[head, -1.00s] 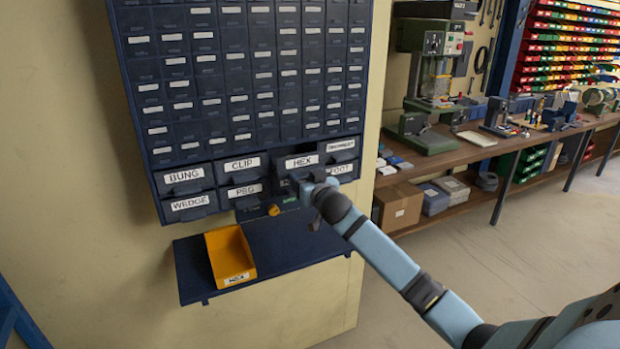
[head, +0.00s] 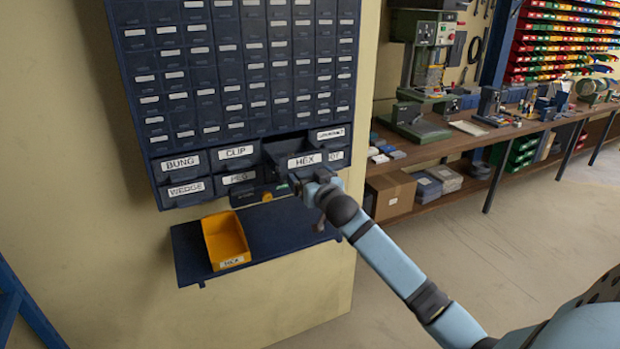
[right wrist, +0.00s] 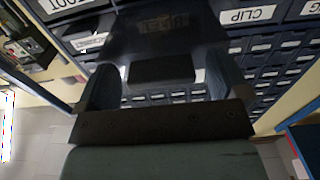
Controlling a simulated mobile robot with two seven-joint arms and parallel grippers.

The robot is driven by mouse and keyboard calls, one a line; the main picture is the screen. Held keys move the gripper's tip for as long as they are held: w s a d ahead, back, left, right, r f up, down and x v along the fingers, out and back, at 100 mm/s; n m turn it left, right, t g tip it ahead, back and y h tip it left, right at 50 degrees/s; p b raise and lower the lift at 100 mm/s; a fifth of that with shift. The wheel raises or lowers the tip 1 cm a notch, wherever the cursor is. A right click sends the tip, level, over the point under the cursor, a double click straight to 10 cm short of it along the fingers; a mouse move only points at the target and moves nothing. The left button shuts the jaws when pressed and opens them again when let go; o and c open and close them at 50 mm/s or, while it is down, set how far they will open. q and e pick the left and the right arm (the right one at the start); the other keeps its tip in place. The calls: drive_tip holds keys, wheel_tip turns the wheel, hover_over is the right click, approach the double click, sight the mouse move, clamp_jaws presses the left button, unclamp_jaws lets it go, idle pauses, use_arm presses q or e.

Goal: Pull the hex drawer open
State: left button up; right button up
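The hex drawer (head: 307,158) is in the bottom rows of the dark blue cabinet, labelled HEX. It sticks out from the cabinet front, and its open top shows dark behind the label. In the right wrist view the drawer front (right wrist: 165,22) is close, with its label dim and upside down. My right gripper (head: 306,180) is at the front of this drawer. My left gripper is not in view.
Drawers marked CLIP (head: 237,153), PEG (head: 238,178) and BUNG (head: 181,164) are shut beside it. A yellow bin (head: 227,241) stands on the blue shelf (head: 272,236) below. A workbench (head: 450,140) with machines is at the right. The floor there is clear.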

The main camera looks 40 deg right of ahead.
drive_tip(key=shift+s, duration=0.1)
drive_tip(key=b+v, duration=0.3)
drive_tip(key=v, duration=1)
drive_tip(key=shift+s, duration=0.35)
drive_tip(key=s+a+f+n+g+y, duration=0.1)
drive_tip(key=s+a+f+n+y, duration=0.1)
drive_tip(key=a+f, duration=0.5)
drive_tip(key=s+a+f+n+g+y, duration=0.1)
drive_tip(key=s+a+f+g+y, duration=0.15)
drive_tip(key=f, duration=0.75)
drive_tip(key=s+a+f+n+g+y+p, duration=0.1)
drive_tip(key=s+a+f+n+g+y, duration=0.1)
drive_tip(key=s+a+f, duration=1.3)
drive_tip(key=shift+s+a+f+n+g+y+p, duration=0.4)
drive_tip(key=shift+a+f+y, duration=0.2)
drive_tip(key=shift+f, duration=0.35)
